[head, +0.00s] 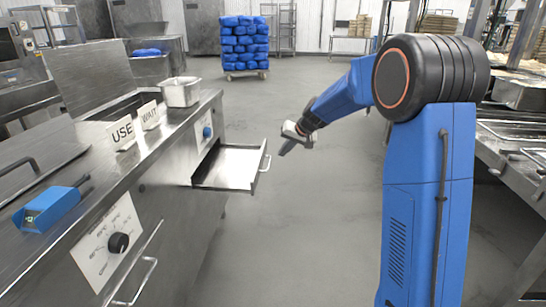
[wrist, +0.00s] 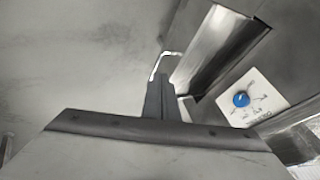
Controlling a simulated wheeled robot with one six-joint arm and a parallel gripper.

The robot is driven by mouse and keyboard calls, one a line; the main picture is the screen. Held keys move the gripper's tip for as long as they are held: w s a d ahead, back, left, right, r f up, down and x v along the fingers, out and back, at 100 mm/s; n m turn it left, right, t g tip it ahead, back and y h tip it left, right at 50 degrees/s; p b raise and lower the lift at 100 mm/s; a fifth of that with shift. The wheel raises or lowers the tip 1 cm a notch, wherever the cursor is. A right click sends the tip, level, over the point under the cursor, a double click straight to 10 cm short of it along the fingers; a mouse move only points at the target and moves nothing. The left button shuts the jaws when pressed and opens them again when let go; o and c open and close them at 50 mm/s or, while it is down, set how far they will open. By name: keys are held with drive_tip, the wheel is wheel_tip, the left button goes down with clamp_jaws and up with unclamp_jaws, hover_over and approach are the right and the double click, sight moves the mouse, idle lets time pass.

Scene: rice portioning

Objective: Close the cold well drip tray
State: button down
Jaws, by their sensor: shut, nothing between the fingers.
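The drip tray (head: 228,168) is a shallow metal drawer standing pulled out from the front of the steel counter in the head view. Its bar handle (head: 264,166) is on its outer front edge. In the wrist view the tray (wrist: 208,52) is at upper centre-right, with its handle (wrist: 166,62) showing as a bright bent bar just beyond my fingertips. My gripper (head: 285,151) is shut and empty, pointing down and left, a little right of the handle in the head view. The fingers (wrist: 154,86) are together in the wrist view. Whether they touch the handle I cannot tell.
A blue knob (head: 207,132) sits on the counter front above the tray. USE (head: 122,132) and WAIT (head: 149,115) signs, a metal pan (head: 181,92) and a blue device (head: 46,209) stand on the counter. Open floor (head: 300,230) lies right of the tray. A steel table (head: 512,140) is at right.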

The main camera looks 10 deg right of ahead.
approach(268, 168)
drive_tip(key=x, duration=0.4)
drive_tip(key=shift+f, duration=0.2)
drive_tip(key=shift+w+a+r, duration=0.1)
drive_tip(key=shift+w+a, duration=0.2)
drive_tip(key=shift+a, duration=0.65)
drive_tip(key=shift+w+a+r, duration=0.1)
drive_tip(key=shift+w+a, duration=0.15)
drive_tip(key=shift+a, duration=0.7)
drive_tip(key=shift+a, duration=0.1)
drive_tip(key=w+a, duration=0.2)
drive_tip(key=a, duration=0.6)
drive_tip(key=w+a, duration=0.3)
drive_tip(key=a, duration=0.4)
drive_tip(key=w+a, duration=0.2)
drive_tip(key=a, duration=0.6)
drive_tip(key=shift+w+a, duration=0.35)
drive_tip(key=shift+w, duration=0.05)
drive_tip(key=shift+w+a+r, duration=0.1)
drive_tip(key=shift+w+a, duration=0.05)
drive_tip(key=shift+a, duration=0.4)
drive_tip(key=shift+a, duration=0.1)
